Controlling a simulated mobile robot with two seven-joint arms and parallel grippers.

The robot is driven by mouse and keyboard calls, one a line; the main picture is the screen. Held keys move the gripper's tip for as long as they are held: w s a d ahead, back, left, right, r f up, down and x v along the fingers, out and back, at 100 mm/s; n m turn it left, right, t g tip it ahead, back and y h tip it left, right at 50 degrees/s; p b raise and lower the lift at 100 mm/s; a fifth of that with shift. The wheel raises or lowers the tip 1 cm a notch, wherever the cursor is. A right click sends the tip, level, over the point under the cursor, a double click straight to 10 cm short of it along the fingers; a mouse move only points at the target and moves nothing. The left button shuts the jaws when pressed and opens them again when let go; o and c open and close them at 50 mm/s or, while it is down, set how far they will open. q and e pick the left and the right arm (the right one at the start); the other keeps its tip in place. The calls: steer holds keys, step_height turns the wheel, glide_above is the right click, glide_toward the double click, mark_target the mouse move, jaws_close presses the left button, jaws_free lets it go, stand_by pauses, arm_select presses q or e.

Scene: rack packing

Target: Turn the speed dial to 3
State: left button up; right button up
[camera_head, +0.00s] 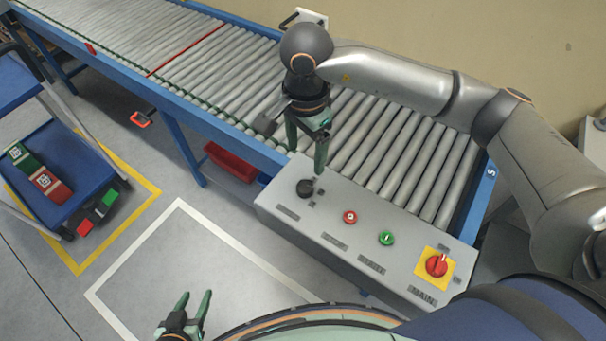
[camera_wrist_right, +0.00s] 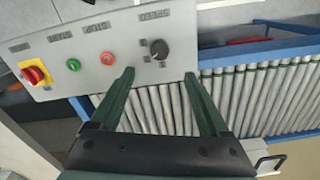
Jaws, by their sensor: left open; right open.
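The speed dial is a black round knob (camera_head: 305,188) at the left end of the grey control panel (camera_head: 330,217). It also shows in the right wrist view as a dark knob (camera_wrist_right: 159,48) with a light pointer mark. The number it points at is too small to read. My right gripper (camera_head: 308,160) is open and empty, pointing down just behind the dial; in the right wrist view its fingertips (camera_wrist_right: 160,75) are a little short of the knob and appear apart from it. My left gripper (camera_head: 194,300) is open and empty at the bottom, over the floor, far from the panel.
The panel also carries a red button (camera_head: 350,217), a green button (camera_head: 386,239) and a red main switch on a yellow plate (camera_head: 437,265). A roller conveyor (camera_head: 200,62) runs behind the panel. A blue cart (camera_head: 85,150) with boxes stands at the left. Floor in front is clear.

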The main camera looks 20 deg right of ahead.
mark_target(305, 186)
step_height(305, 186, down, 11)
steer(key=shift+p, duration=0.8)
steer(key=shift+c, duration=0.2)
jaws_close()
